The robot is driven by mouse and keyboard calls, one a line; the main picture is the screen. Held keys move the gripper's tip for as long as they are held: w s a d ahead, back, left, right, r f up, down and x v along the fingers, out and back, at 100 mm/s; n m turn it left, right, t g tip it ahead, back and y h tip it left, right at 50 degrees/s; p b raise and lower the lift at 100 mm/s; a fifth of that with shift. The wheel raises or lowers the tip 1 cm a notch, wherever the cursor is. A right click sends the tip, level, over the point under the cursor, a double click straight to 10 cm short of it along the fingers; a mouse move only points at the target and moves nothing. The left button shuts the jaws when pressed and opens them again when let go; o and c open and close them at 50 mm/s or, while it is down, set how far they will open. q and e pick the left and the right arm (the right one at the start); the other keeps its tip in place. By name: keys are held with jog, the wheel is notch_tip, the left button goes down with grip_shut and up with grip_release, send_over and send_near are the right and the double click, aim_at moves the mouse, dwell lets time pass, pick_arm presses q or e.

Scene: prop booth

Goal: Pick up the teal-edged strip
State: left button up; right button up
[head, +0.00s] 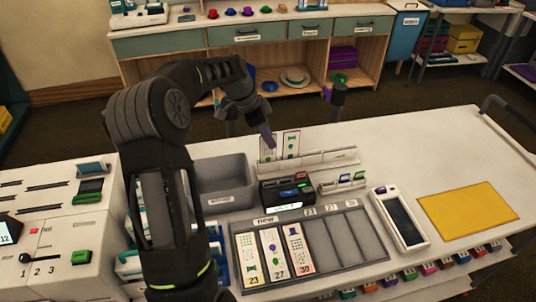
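Several white printed strips show. Three lie in the left slots of a grey tray (352,240): the left strip (249,258) has green marks and seems to have a teal edge, the middle strip (273,254) has darker marks, and the right strip (298,248) has reddish and purple marks. Two more strips stand upright in a pale rack (335,158) behind: a left one (267,155) and a right one (291,144). Their edge colours are too small to tell. My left gripper (269,138) points down at the left upright strip and partly covers it. Its finger opening is not clear. My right gripper is not in view.
A grey bin (225,181) stands left of the rack. A black device (287,193) sits between rack and tray. A handheld device (400,218) and a yellow mat (467,210) lie to the right. The table's back right is clear.

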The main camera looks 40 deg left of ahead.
pick_arm(q)
jog(key=shift+c, duration=0.4)
grip_shut()
notch_tip(320, 180, up, 6)
jog(key=p, duration=0.3)
jog(key=shift+r+p, duration=0.1)
jog(key=shift+p, duration=0.2)
jog(key=shift+r, duration=1.95)
